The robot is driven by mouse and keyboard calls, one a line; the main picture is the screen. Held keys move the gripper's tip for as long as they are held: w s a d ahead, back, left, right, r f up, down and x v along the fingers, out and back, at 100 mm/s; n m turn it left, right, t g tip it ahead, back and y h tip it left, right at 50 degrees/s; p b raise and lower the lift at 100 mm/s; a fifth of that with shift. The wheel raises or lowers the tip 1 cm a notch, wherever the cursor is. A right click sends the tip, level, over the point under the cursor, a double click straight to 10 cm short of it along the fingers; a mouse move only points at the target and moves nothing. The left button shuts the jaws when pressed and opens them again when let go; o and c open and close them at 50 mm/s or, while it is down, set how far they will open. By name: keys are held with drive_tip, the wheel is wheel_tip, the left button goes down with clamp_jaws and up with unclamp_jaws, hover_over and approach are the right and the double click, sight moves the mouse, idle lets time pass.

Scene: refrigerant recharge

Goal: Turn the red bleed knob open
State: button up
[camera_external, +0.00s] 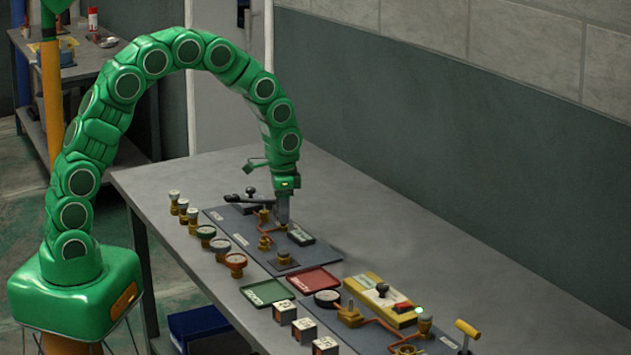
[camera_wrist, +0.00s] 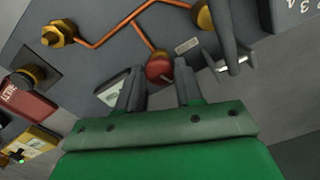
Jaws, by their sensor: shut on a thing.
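The red bleed knob (camera_wrist: 159,67) shows in the wrist view as a round red cap at the end of a copper pipe, between the tips of my gripper (camera_wrist: 157,82). My gripper is shut on it, with one finger at each side. In the external view my gripper (camera_external: 283,208) points straight down over the dark panel (camera_external: 229,222) on the bench. The knob is hidden behind the fingers there. A small printed label (camera_wrist: 187,46) lies beside the knob on the panel.
Copper pipes with brass fittings (camera_wrist: 58,33) run across the panel. A lever with a black knob (camera_external: 251,192) stands just left of my gripper. Green (camera_external: 267,292) and red (camera_external: 314,280) trays and a yellow unit (camera_external: 379,300) lie nearer the camera. The bench is clear toward the wall.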

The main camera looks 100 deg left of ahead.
drive_tip(key=n, duration=0.6)
drive_tip(key=shift+n, duration=0.3)
drive_tip(key=n, duration=0.6)
drive_tip(key=shift+a, duration=0.1)
drive_tip(key=shift+n, duration=0.3)
drive_tip(key=o, duration=1)
drive_tip(key=shift+o, duration=0.2)
drive_tip(key=shift+r, duration=0.1)
wheel_tip(320, 180, up, 7)
drive_tip(key=shift+f, duration=0.15)
drive_tip(key=shift+r, duration=0.45)
